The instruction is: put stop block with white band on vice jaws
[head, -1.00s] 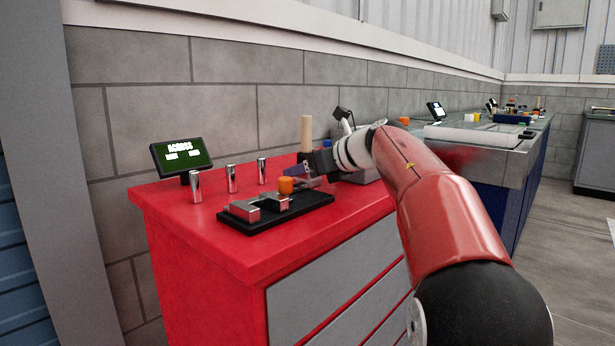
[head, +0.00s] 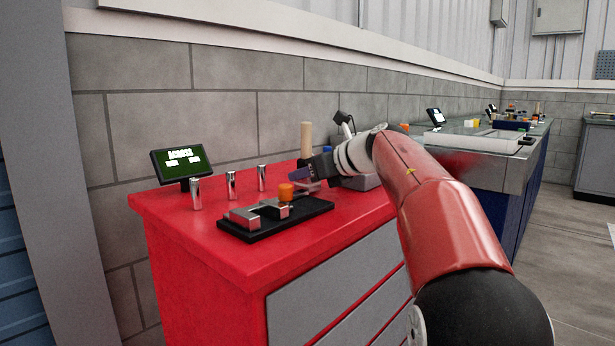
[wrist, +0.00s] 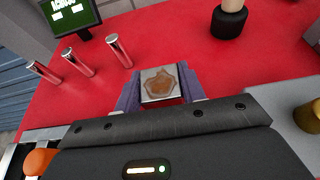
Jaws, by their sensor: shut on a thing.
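My gripper (head: 301,174) is shut on a small metal block (wrist: 160,84), held between its two purple fingers (wrist: 129,93). The block's square top is pale with a brown patch; its sides are hidden and I cannot see a white band. In the head view the gripper is above the red bench, just behind and right of the vice (head: 240,230). The vice has silver jaws (head: 244,215) on a black base and an orange knob (head: 286,192). The knob also shows at the lower left of the wrist view (wrist: 38,161).
Three silver cylinders (head: 231,186) stand in a row behind the vice. A small screen (head: 182,161) stands behind them on the red bench (head: 205,250). A wooden post (head: 306,140) in a black base stands behind the gripper. The bench's front left is clear.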

